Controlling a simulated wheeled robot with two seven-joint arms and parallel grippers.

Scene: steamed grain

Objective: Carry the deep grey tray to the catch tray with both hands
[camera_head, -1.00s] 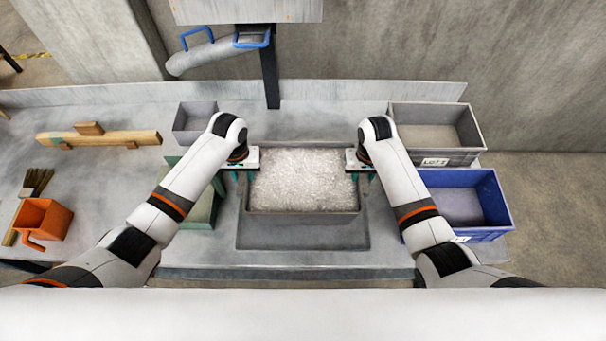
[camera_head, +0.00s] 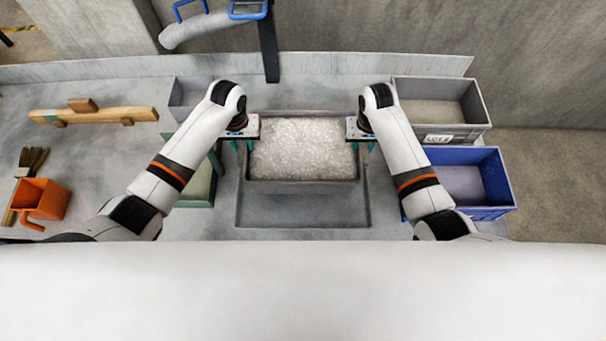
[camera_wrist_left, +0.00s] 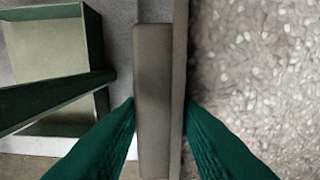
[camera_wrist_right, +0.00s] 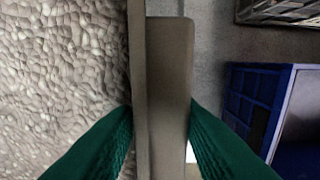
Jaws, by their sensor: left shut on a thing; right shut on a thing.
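The deep grey tray (camera_head: 303,187) is full of pale grain (camera_head: 303,148). It appears level, over the back part of the shallow grey catch tray (camera_head: 303,210), whose front part shows bare. I cannot tell whether the two touch. My left gripper (camera_head: 240,146) is shut on the left rim; the left wrist view shows its green fingers (camera_wrist_left: 160,105) either side of the wall. My right gripper (camera_head: 364,147) is shut on the right rim, and the right wrist view shows the same grip (camera_wrist_right: 160,108). The deep tray hides the back of the catch tray.
A green container (camera_head: 200,190) stands close left of the catch tray, partly behind my arm. A blue crate (camera_head: 478,213) and a grey lot bin (camera_head: 440,140) stand at the right. A small grey bin (camera_head: 180,118) is back left. A black post (camera_head: 269,55) stands behind.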

